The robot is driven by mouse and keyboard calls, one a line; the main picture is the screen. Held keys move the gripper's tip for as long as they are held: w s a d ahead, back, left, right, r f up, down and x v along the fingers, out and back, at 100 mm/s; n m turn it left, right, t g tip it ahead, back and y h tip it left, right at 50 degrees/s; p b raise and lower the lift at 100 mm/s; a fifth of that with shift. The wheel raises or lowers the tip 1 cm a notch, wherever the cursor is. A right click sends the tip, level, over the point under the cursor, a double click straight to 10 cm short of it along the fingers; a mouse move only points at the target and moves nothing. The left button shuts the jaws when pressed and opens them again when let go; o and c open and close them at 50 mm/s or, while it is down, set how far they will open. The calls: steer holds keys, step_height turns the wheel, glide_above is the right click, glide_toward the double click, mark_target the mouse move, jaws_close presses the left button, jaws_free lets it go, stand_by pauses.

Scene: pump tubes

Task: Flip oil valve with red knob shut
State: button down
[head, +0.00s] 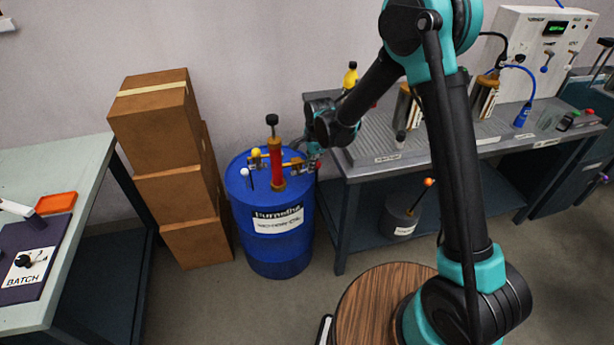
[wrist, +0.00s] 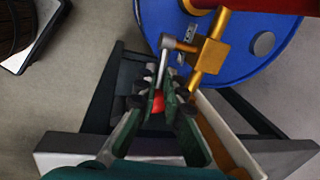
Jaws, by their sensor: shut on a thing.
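The blue oil drum (head: 262,248) stands on the floor with a red pump tube (head: 276,165) upright on top. A brass valve (wrist: 208,57) sits on a brass pipe at the drum's edge in the wrist view. Its silver lever (wrist: 162,68) runs beside the pipe and ends in a red knob (wrist: 158,101). My gripper (head: 314,164) is at the right side of the drum top. In the wrist view its fingers (wrist: 160,90) are shut around the red knob and the lever's end. The fingers partly hide the knob.
A yellow-knobbed valve (head: 255,154) and a white knob (head: 244,172) are on the drum's left side. Stacked cardboard boxes (head: 175,180) stand to its left. A grey workbench (head: 400,158) is close on the right. Open floor lies in front of the drum.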

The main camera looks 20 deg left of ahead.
mark_target(300, 173)
steer(key=a+t+h, duration=0.1)
steer(key=h, duration=0.1)
steer(key=s+r+t+h, duration=0.1)
steer(key=shift+a+r+h, duration=0.1)
steer(key=shift+a+h, duration=0.25)
steer(key=shift+h, duration=0.05)
steer(key=shift+s+a+r+n+t+h, duration=0.15)
steer(key=shift+a+t+h, duration=0.1)
steer(key=shift+t+h, duration=0.35)
steer(key=shift+s+a+n+t+h, duration=0.15)
steer(key=shift+a+t+h, duration=0.2)
steer(key=shift+h, duration=0.3)
steer(key=shift+s+a+r+n+t+h, duration=0.1)
steer(key=shift+s+a+t+h, duration=0.05)
steer(key=shift+t+h, duration=0.45)
steer(key=c, duration=1.6)
jaws_free()
steer(key=v, duration=1.2)
steer(key=shift+a, duration=0.15)
steer(key=shift+c, duration=0.2)
